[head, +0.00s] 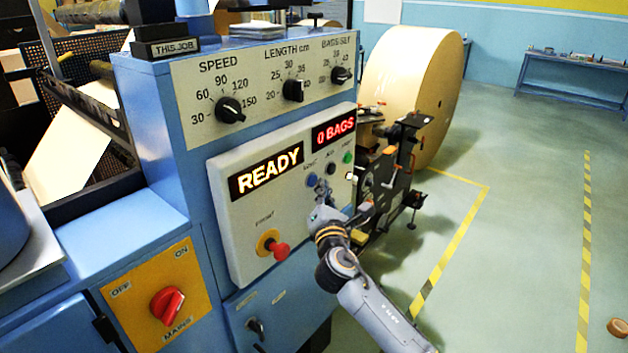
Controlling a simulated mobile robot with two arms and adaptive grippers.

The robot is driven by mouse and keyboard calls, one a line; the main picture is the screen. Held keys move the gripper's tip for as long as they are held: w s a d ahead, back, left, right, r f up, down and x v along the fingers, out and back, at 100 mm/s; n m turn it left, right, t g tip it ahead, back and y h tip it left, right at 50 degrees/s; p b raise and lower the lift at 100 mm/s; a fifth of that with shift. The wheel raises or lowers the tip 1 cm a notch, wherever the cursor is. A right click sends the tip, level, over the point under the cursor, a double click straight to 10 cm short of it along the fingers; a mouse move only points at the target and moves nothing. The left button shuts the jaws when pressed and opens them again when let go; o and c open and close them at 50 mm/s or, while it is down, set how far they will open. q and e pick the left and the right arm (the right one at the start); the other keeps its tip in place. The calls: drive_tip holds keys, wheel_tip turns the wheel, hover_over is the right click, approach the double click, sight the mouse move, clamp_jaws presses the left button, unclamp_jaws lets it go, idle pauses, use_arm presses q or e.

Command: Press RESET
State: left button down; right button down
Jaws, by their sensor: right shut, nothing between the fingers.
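The control panel (225,185) on the blue machine has a row of small buttons at its right. The blue button (312,179) is leftmost, under a small blurred label that seems to read RESET. A dark button (330,168) and a green button (347,157) sit to its right. My right gripper (322,189) is shut and empty, reaching up from below with its tips just below and right of the blue button. I cannot tell whether they touch the panel. The displays read READY (266,173) and 0 BAGS (334,130). My left gripper is out of view.
A red stop knob (280,251) sticks out low on the panel, left of my right wrist. A red mains switch (167,305) is at lower left. Three dials line the upper panel (270,80). A large kraft roll (415,85) stands behind.

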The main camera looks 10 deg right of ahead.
drive_tip(key=shift+s+d+r, duration=0.1)
drive_tip(key=shift+s+d, duration=0.1)
drive_tip(key=shift+s, duration=0.05)
drive_tip(key=s+d+p, duration=0.1)
drive_tip(key=s, duration=0.1)
drive_tip(key=s+d+p, duration=0.1)
drive_tip(key=s+d, duration=0.1)
idle(0.5)
drive_tip(key=shift+w, duration=0.1)
idle(0.3)
